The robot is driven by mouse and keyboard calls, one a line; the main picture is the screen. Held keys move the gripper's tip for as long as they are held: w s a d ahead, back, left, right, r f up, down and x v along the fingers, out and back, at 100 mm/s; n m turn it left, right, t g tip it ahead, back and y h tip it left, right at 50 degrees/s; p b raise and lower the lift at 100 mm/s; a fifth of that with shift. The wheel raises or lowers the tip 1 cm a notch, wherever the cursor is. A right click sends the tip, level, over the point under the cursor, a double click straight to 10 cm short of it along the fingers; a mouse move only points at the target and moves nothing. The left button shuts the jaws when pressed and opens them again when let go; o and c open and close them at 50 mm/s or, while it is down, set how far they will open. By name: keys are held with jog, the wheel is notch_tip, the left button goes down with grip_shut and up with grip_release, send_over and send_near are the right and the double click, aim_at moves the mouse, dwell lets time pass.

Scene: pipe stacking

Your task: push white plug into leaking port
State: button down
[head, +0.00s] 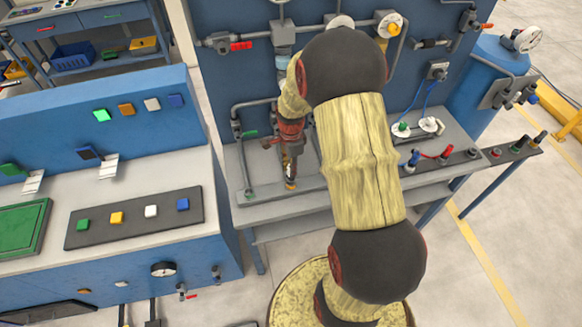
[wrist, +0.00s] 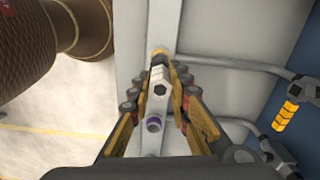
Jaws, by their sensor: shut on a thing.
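The white plug (wrist: 160,78) is held between the two fingers of my gripper (wrist: 160,72) in the wrist view. A dark socket shows in its near end. A port with a yellow collar (wrist: 160,50) lies just beyond the fingertips on a grey pipe, and a purple-ringed port (wrist: 153,124) lies nearer. I cannot see any leak or tell which port leaks. In the head view my gripper (head: 290,168) points down over the left part of the bench, close above a small yellow-collared part (head: 290,185). Whether the plug touches a port is unclear.
The grey bench (head: 265,205) stands before a blue panel with pipes and valves. Coloured fittings (head: 440,153) lie on its right part. A blue console (head: 130,255) stands at left.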

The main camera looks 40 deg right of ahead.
jog(key=shift+f+b, duration=0.85)
jog(key=shift+f, duration=0.75)
dwell(0.8)
jog(key=c, duration=1.7)
grip_release()
jog(key=shift+o, duration=0.6)
notch_tip(320, 180, up, 12)
jog(key=shift+r, duration=0.1)
